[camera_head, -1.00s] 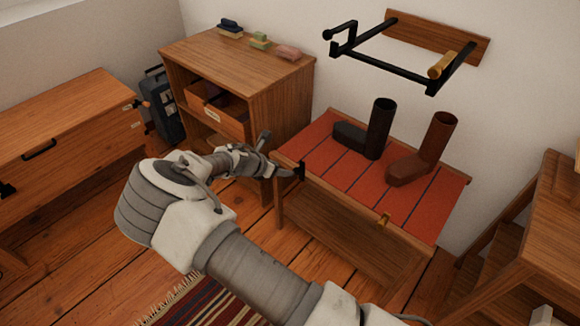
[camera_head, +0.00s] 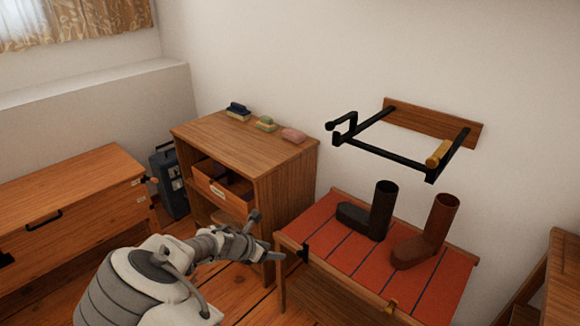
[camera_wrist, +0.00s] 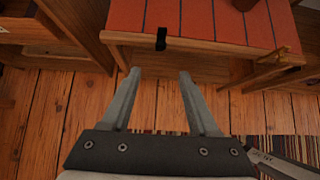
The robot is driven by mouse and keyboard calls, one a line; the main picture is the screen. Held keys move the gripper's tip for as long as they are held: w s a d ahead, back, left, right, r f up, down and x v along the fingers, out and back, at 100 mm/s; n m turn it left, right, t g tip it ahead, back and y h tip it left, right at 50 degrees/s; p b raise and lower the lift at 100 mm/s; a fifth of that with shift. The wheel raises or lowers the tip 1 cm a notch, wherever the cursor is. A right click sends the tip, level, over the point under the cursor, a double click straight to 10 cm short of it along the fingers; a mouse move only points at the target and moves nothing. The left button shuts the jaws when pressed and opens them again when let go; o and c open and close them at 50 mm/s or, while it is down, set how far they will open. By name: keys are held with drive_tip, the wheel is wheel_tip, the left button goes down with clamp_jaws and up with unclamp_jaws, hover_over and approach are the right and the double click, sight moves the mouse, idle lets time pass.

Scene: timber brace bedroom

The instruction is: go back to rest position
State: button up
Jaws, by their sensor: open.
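My gripper (camera_head: 268,236) is in front of the left front corner of the red-topped bench (camera_head: 335,247) in the head view. In the wrist view my gripper (camera_wrist: 158,75) is open, its two fingers apart with nothing between them. The bench's front edge and a black catch (camera_wrist: 161,39) lie just beyond the fingertips. The gripper appears apart from the bench.
A black boot (camera_head: 381,212) and a brown boot (camera_head: 430,235) stand on the bench. A black rack (camera_head: 385,152) juts from the wall above. A wooden cabinet (camera_head: 280,175) with an open drawer (camera_head: 222,190) stands behind my gripper. A wooden chest (camera_head: 70,210) is at left.

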drive_tip(key=s+d+r+m+g+y, duration=0.2)
drive_tip(key=s+d+r+m, duration=0.3)
drive_tip(key=d+r+m, duration=0.35)
drive_tip(key=s+d+r+m+g+y, duration=0.25)
drive_tip(key=s+d+r+m, duration=0.25)
drive_tip(key=d+r+m, duration=0.4)
drive_tip(key=s+d+r+m+t, duration=0.25)
drive_tip(key=s+r+m, duration=0.4)
drive_tip(key=s, duration=0.35)
drive_tip(key=s+d+r+m+t, duration=0.1)
drive_tip(key=s+d+r+m, duration=0.35)
drive_tip(key=s+r, duration=0.45)
wheel_tip(320, 180, up, 12)
drive_tip(key=a+y+p, duration=0.1)
drive_tip(key=p, duration=1.3)
drive_tip(key=shift+s+r, duration=0.2)
drive_tip(key=shift+s, duration=0.25)
drive_tip(key=shift+a, duration=0.2)
